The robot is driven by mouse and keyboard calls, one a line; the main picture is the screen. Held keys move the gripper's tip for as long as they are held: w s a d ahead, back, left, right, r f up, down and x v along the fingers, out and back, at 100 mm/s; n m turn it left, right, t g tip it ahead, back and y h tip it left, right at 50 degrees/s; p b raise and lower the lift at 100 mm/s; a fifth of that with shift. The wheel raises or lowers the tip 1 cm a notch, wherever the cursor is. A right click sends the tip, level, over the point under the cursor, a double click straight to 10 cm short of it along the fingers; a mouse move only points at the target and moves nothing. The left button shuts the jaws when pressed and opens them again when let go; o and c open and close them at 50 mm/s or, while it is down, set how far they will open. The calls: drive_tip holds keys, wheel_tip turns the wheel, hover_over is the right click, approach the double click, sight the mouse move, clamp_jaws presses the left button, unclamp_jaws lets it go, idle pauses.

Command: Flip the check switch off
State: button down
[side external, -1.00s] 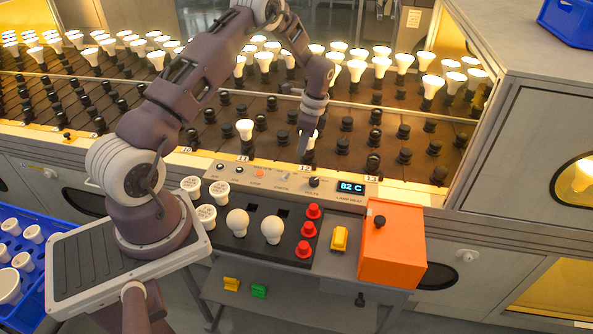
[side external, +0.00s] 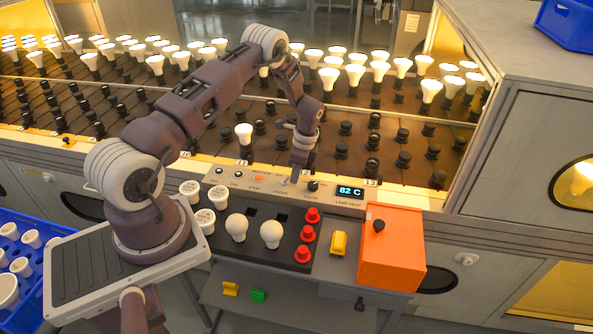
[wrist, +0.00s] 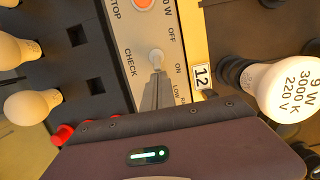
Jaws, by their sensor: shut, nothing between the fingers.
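The check switch (wrist: 156,56) is a small pale toggle on the grey control panel (side external: 228,184), between the CHECK label and the OFF and ON labels in the wrist view. Which way its lever points is not clear. My gripper (wrist: 157,76) is shut and empty, with its tips right at the switch. I cannot tell whether they touch it. In the side view my gripper (side external: 295,178) points down at the panel, between the orange button (side external: 258,178) and the black volts knob (side external: 313,186), and largely hides the switch.
The lamp heat display (side external: 350,191) reads 82 C. White bulbs (side external: 270,234), red caps (side external: 308,232), a yellow block (side external: 339,242) and an orange box (side external: 392,250) stand in front of the panel. The socket rack with lit bulbs (side external: 243,132) lies behind it.

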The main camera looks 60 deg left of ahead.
sight(287, 178)
drive_tip(key=shift+s+a+r+t+h, duration=0.3)
drive_tip(key=shift+r+t+h, duration=0.05)
drive_tip(key=shift+t+h, duration=0.25)
idle(0.4)
drive_tip(key=shift+s+a+r, duration=0.25)
drive_tip(key=shift+s+a, duration=0.15)
drive_tip(key=shift+s, duration=0.05)
drive_tip(key=shift+s+a+r+t+h, duration=0.1)
drive_tip(key=shift+s+a+t+h, duration=0.3)
drive_tip(key=shift+t+h, duration=0.2)
drive_tip(key=shift+w+d, duration=0.15)
drive_tip(key=shift+r, duration=0.85)
